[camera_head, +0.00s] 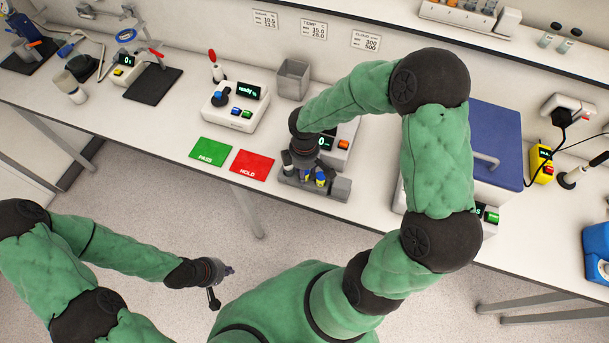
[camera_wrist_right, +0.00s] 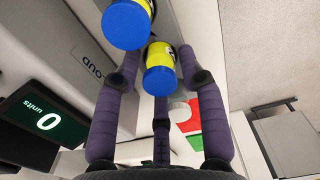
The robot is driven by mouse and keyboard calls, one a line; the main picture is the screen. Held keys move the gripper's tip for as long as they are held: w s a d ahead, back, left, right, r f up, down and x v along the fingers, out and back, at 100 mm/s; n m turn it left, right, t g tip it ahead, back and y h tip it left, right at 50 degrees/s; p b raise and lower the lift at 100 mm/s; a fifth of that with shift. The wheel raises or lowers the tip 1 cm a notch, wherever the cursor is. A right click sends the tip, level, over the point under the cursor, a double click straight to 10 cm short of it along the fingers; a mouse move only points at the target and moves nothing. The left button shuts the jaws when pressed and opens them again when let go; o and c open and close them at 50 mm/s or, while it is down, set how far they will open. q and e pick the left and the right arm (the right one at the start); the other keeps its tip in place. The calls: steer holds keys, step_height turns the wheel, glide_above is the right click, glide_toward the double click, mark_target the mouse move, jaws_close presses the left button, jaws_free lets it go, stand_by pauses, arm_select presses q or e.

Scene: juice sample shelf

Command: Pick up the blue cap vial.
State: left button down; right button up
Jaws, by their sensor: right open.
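Two vials with blue caps and yellow bodies show in the right wrist view. One vial (camera_wrist_right: 160,77) lies between the spread fingers of my right gripper (camera_wrist_right: 160,62), and the other vial (camera_wrist_right: 128,24) is just beyond it, to the upper left. I cannot tell whether the fingers touch the nearer one. In the head view, my right gripper (camera_head: 307,170) is open over the grey rack (camera_head: 341,188), where a yellow vial with a blue cap (camera_head: 320,179) stands. The gripper partly hides the rack's contents. My left gripper (camera_head: 214,281) hangs over the floor, away from the bench; its jaws are unclear.
A device with a lit display (camera_wrist_right: 42,122) stands close behind the rack. The green PASS mat (camera_head: 211,151) and red HOLD mat (camera_head: 252,165) lie left of the rack. A grey bin (camera_head: 293,80) and a blue-lidded box (camera_head: 480,140) stand nearby.

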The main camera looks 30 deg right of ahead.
jaws_close()
stand_by(0.3)
